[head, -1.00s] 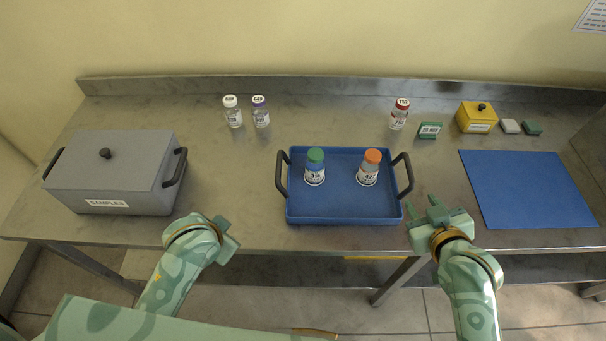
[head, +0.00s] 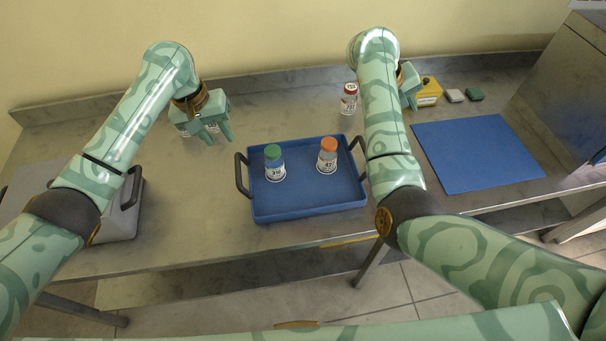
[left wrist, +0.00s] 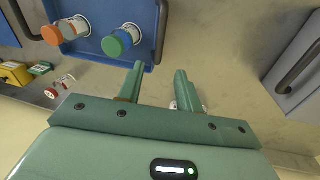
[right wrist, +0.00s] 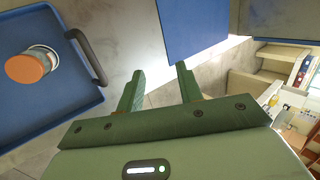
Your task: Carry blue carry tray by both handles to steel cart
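The blue carry tray (head: 312,207) stands on the steel bench and holds a green-capped bottle (head: 274,163) and an orange-capped bottle (head: 327,156), both upright. Its left handle (head: 242,175) and right handle (head: 359,154) are free; my right forearm passes close to the right one. My left gripper (head: 222,138) is open and empty above the bench, left of the tray's far side. My right gripper (head: 412,100) is open and empty, beyond the tray to the right. The left wrist view shows the left handle (left wrist: 161,34); the right wrist view shows the right handle (right wrist: 87,56). I cannot identify the steel cart.
A grey lidded box (head: 122,215) stands left on the bench, partly behind my left arm. A large steel-sided unit (head: 560,85) stands at the far right.

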